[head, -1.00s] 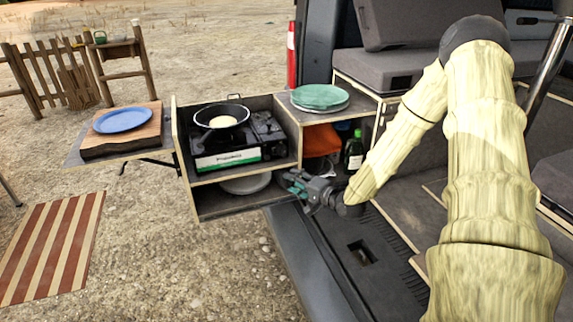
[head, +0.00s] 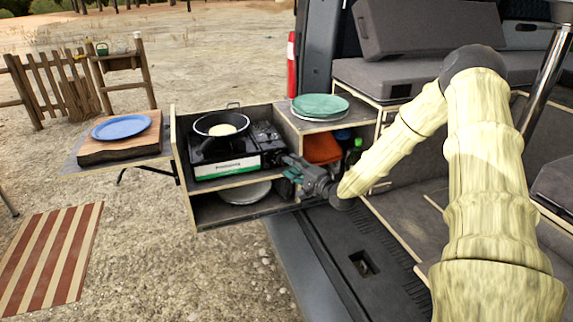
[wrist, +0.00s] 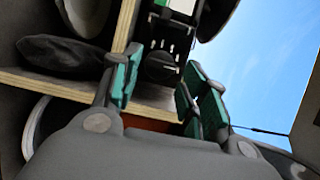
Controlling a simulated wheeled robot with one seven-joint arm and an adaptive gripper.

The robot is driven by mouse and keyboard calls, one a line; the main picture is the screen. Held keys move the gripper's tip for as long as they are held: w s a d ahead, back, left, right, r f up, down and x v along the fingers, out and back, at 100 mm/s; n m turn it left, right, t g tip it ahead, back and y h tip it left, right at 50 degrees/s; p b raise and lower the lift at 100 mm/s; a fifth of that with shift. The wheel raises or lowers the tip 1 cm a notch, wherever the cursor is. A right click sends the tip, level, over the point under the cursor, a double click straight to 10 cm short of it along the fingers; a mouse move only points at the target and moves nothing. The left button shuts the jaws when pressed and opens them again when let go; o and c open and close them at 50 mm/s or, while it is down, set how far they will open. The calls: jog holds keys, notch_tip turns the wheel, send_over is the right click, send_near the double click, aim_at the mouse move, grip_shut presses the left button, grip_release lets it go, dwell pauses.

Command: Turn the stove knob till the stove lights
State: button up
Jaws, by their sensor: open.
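The black camping stove (head: 228,172), with a green and white label on its front, sits in the upper compartment of the pull-out wooden unit. In the wrist view a dark round knob (wrist: 160,66) shows on the stove front, in the gap between my fingers and beyond their tips. I see no clear contact with it. My gripper (head: 288,167) is at the stove's front right corner; in the wrist view it (wrist: 163,84) is open, its green-padded fingers apart. No flame can be made out.
A black pan (head: 206,128) with pale food sits on the stove. A wooden divider (wrist: 90,88) runs close beside my fingers. Green plates (head: 320,104) lie on the shelf to the right, above an orange item (head: 322,148) and a green bottle (head: 353,150).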

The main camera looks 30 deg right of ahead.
jog(key=shift+w+a, duration=0.15)
jog(key=shift+w, duration=0.65)
jog(key=shift+w+a, duration=0.1)
jog(key=shift+w, duration=0.7)
jog(key=shift+c, duration=0.4)
jog(key=c, duration=0.7)
jog(key=shift+o, duration=0.2)
